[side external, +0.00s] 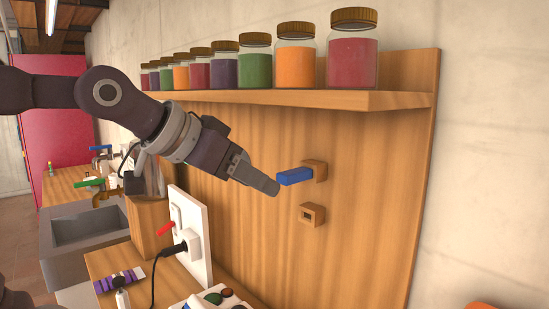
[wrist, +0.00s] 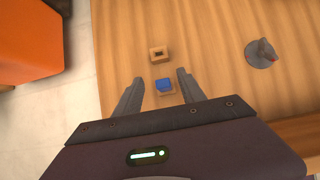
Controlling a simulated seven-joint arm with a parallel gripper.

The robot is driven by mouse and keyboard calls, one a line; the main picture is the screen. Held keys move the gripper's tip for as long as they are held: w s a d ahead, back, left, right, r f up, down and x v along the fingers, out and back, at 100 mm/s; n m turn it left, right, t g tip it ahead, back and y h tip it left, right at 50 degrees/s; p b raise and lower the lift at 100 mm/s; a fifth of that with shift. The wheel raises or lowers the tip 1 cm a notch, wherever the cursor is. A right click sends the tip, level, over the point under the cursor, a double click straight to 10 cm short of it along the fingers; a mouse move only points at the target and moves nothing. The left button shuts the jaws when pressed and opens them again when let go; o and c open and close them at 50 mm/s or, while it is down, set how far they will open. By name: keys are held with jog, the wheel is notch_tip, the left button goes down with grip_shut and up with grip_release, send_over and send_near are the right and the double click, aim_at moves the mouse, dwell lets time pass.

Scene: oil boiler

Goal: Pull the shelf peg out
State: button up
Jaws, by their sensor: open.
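The shelf peg is a blue square bar (side external: 295,176) that sticks out of the upper wooden socket (side external: 316,170) on the vertical wooden panel. A second wooden socket (side external: 312,214) below it is empty, with a dark square hole. My gripper (side external: 277,190) is just left of the peg's free end in the side view. In the wrist view my gripper (wrist: 156,88) is open, with one finger on each side of the blue peg (wrist: 163,85) and a gap on both sides. The empty socket (wrist: 158,53) shows above it there.
A wooden shelf (side external: 400,99) with several filled jars (side external: 295,60) runs above the sockets. A white panel (side external: 190,235) with a plug and black cable (side external: 175,249) stands lower left. A grey cone-like knob (wrist: 261,54) is on the panel. Bare panel surrounds the sockets.

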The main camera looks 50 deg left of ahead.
aim_at(281, 177)
jog(key=shift+t, duration=0.6)
jog(key=w, duration=0.9)
jog(key=shift+w, duration=0.3)
jog(key=shift+r, duration=0.1)
jog(key=shift+c, duration=0.2)
grip_shut()
jog(key=shift+s, duration=2.7)
